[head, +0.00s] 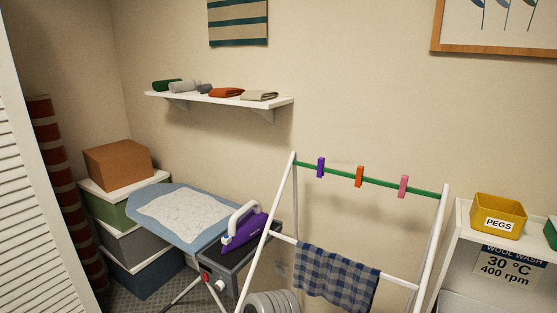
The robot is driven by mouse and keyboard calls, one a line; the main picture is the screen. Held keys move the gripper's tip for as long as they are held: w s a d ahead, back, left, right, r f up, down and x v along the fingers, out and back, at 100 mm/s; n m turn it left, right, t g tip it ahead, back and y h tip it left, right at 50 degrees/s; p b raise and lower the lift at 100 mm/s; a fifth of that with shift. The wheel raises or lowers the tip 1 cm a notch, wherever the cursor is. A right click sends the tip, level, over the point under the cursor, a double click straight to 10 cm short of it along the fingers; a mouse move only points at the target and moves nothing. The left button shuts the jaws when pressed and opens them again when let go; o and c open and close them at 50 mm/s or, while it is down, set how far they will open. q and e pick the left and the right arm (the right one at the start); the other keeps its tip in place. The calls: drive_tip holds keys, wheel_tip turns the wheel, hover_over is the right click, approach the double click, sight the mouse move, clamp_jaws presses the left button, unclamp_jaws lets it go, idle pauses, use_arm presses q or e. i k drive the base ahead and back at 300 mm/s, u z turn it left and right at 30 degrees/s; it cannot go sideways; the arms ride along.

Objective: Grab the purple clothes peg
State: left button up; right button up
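The purple clothes peg (321,167) is clipped upright on the green top rail (338,174) of a white drying rack, near the rail's left end. An orange peg (359,176) and a pink peg (403,186) sit on the same rail to its right, spaced apart. Neither of my grippers shows in the head view.
A checked cloth (336,275) hangs on the rack's lower bar. An ironing board (180,215) with a purple iron (243,229) stands left of the rack. A yellow box labelled PEGS (498,217) sits on a white shelf unit at right. A wall shelf (220,99) hangs behind.

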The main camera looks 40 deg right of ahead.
sight(321, 161)
drive_tip(key=z, duration=0.4)
drive_tip(key=i, duration=0.95)
drive_tip(key=z, duration=0.65)
